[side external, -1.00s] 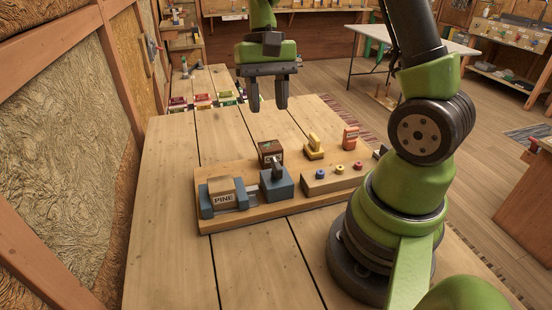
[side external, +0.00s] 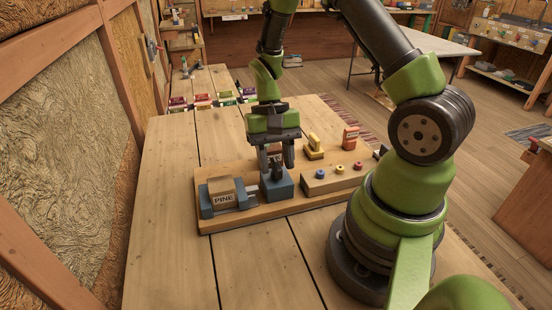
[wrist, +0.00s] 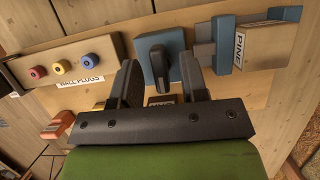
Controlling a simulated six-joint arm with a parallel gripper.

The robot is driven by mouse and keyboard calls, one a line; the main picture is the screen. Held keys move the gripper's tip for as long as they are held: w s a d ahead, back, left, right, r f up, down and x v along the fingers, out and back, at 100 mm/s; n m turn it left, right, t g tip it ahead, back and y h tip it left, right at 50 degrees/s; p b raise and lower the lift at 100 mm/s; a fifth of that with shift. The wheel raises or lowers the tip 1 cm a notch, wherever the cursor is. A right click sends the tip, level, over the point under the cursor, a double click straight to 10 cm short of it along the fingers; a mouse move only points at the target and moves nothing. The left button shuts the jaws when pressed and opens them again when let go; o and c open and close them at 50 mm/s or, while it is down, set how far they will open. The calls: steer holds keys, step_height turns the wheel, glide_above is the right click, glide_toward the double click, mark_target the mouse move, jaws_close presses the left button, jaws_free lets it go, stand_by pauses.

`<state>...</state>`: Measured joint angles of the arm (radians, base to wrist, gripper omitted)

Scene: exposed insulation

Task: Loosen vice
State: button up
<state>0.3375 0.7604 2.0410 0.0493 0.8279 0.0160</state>
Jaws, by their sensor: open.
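The vice has blue-grey jaws (side external: 206,204) around a wooden block labelled PINE (side external: 222,191) at the left of the board. A blue-grey housing (side external: 277,191) with a dark handle stands just right of it. My gripper (side external: 277,168) points down over this housing, its fingers open. In the wrist view, the dark handle (wrist: 158,82) lies between the two spread fingers of my gripper (wrist: 158,64), with gaps visible on both sides. The PINE block (wrist: 262,46) and vice jaw (wrist: 223,44) show to the right there. The fingers partly hide the handle in the side view.
A brown box behind the housing is mostly hidden. The table's front left (side external: 165,260) is clear.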

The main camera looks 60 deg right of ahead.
steer(key=shift+c, duration=0.4)
jaws_close()
steer(key=shift+n, duration=0.3)
steer(key=n+g+h, duration=0.1)
steer(key=n, duration=0.2)
steer(key=shift+a+n, duration=0.1)
steer(key=shift+n, duration=0.3)
steer(key=n+h, duration=0.2)
steer(key=n, duration=0.2)
steer(key=shift+g, duration=0.3)
steer(key=n+h, duration=0.1)
steer(key=n, duration=0.4)
steer(key=shift+a+h, duration=0.15)
steer(key=shift+h, duration=0.25)
steer(key=n, duration=0.2)
steer(key=n+t+h, duration=0.1)
steer(key=n, duration=0.1)
steer(key=shift+n+h, duration=0.3)
